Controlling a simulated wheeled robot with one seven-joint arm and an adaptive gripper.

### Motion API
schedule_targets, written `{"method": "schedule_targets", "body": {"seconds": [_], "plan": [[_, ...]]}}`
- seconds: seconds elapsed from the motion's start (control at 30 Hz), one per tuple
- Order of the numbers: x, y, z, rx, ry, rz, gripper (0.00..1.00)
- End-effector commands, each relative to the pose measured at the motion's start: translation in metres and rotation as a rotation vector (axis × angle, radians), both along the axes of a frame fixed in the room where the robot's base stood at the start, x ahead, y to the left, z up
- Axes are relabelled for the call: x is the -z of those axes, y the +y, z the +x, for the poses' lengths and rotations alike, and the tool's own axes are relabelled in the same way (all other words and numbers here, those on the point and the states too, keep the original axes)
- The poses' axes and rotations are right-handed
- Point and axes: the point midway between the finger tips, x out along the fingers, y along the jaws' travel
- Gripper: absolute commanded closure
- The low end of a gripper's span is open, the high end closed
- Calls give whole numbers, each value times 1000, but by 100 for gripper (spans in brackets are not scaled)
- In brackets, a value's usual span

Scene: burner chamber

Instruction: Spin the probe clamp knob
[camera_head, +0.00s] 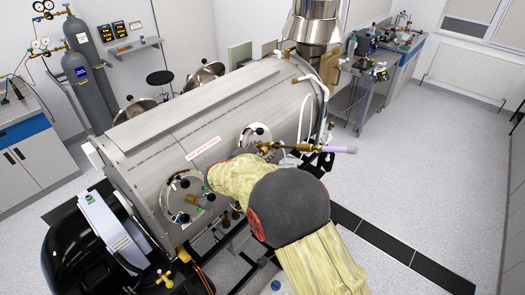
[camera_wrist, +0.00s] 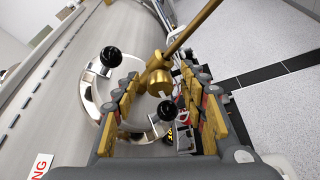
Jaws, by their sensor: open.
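A brass probe (camera_wrist: 195,27) with a brass clamp fitting (camera_wrist: 158,78) sticks out of a round port on the steel chamber in the wrist view. In the head view the probe (camera_head: 300,147) runs right to a purple tip. The fitting has a rounded brass end that may be the clamp knob; I cannot tell for certain. My gripper (camera_wrist: 163,103) is open, its fingers on either side of the fitting with visible gaps. I cannot tell whether they touch it. In the head view my yellow-covered arm hides most of the gripper.
The port's ring carries black ball knobs (camera_wrist: 110,57), one (camera_wrist: 168,110) between my fingers. The steel chamber (camera_head: 190,115) fills the left side. White tubing (camera_head: 301,118) hangs close to the probe. Clear floor (camera_head: 420,180) lies to the right.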

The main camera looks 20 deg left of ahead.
Motion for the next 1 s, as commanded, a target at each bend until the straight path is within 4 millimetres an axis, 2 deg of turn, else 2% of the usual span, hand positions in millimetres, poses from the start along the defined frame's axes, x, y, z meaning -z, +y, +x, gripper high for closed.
{"method": "schedule_targets", "body": {"seconds": [0.2, 0.9, 1.0], "plan": [[0, 0, 0, 0, 0, 1, 57], [0, 0, 0, 0, 0, 1, 97], [0, 0, 0, 0, 0, 1, 100]]}}
